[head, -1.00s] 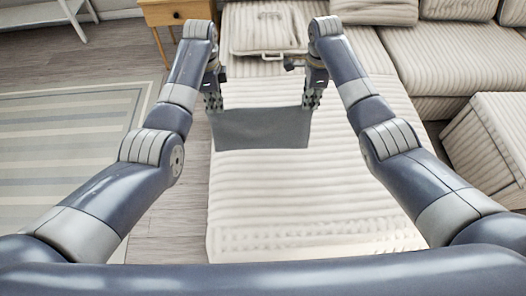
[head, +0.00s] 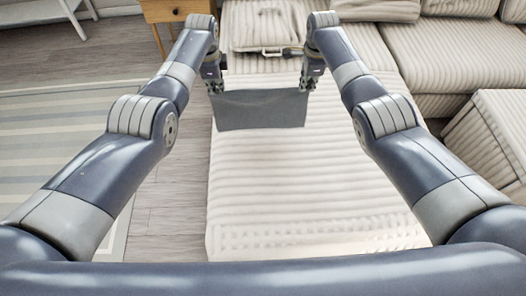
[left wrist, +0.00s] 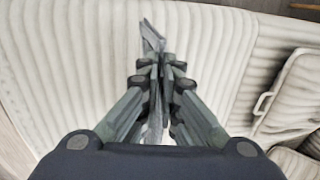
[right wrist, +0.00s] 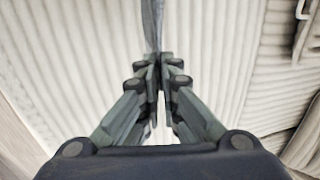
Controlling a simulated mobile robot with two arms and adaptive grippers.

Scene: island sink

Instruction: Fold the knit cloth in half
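The grey knit cloth (head: 262,111) hangs between my two grippers above the striped couch seat in the head view. My left gripper (head: 215,88) is shut on its upper left corner. My right gripper (head: 305,88) is shut on its upper right corner. The cloth is stretched fairly flat between them, with its lower edge toward me. In the left wrist view the cloth (left wrist: 152,36) shows as a narrow strip beyond the closed fingers (left wrist: 160,64). In the right wrist view the cloth (right wrist: 152,22) also runs out from the closed fingers (right wrist: 159,62).
The striped couch seat (head: 310,190) below is broad and clear toward me. A striped cushion or case with a handle (head: 262,30) lies beyond the grippers. A wooden side table (head: 175,12) stands at the back left. A striped ottoman (head: 495,140) is at the right.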

